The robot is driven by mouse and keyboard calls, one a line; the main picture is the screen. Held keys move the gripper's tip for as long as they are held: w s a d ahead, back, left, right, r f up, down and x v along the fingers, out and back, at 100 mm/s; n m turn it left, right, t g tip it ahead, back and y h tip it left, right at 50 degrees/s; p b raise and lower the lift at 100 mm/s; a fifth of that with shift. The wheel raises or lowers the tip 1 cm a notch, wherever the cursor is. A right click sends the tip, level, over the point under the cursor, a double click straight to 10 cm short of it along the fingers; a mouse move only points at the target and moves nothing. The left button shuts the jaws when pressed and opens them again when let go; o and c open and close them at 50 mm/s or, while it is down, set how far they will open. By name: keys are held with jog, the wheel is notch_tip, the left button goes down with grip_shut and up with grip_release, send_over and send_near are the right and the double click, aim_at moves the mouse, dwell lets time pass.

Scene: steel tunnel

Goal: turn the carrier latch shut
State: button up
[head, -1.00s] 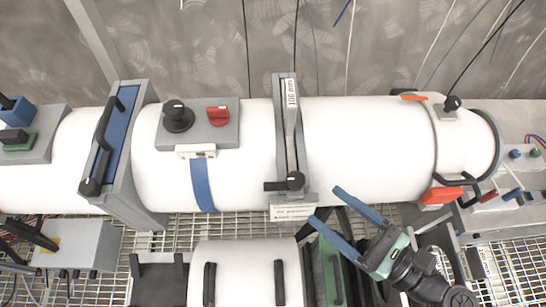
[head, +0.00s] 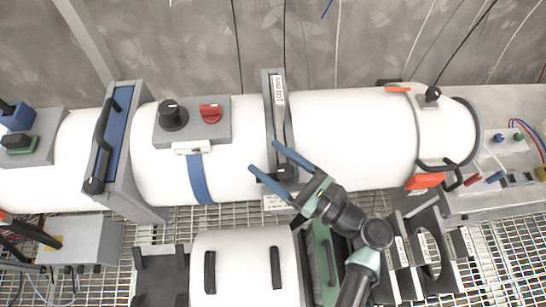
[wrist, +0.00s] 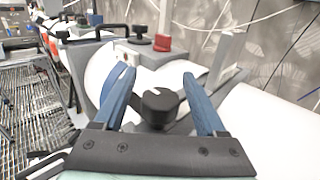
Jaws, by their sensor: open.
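The black latch (head: 287,173) sits low on the grey carrier (head: 270,110), which stands across the white tube and bears a "100 mm" label. In the head view my blue fingers partly cover the latch. In the wrist view its round black knob (wrist: 160,106) lies between the two fingers, with clear gaps on both sides. My gripper (head: 264,156) is open and empty. It also shows in the wrist view (wrist: 158,75), its fingertips reaching past the knob on either side. The latch's arm is mostly hidden, so its angle is hard to tell.
A grey box with a black knob (head: 173,115) and red switch (head: 210,113) sits on the tube to the left. A blue-faced frame (head: 117,130) stands further left. Below are a white cylinder (head: 245,270) and grey slotted plates (head: 425,250). Loose cables hang along the wall.

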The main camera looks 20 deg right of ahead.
grip_shut()
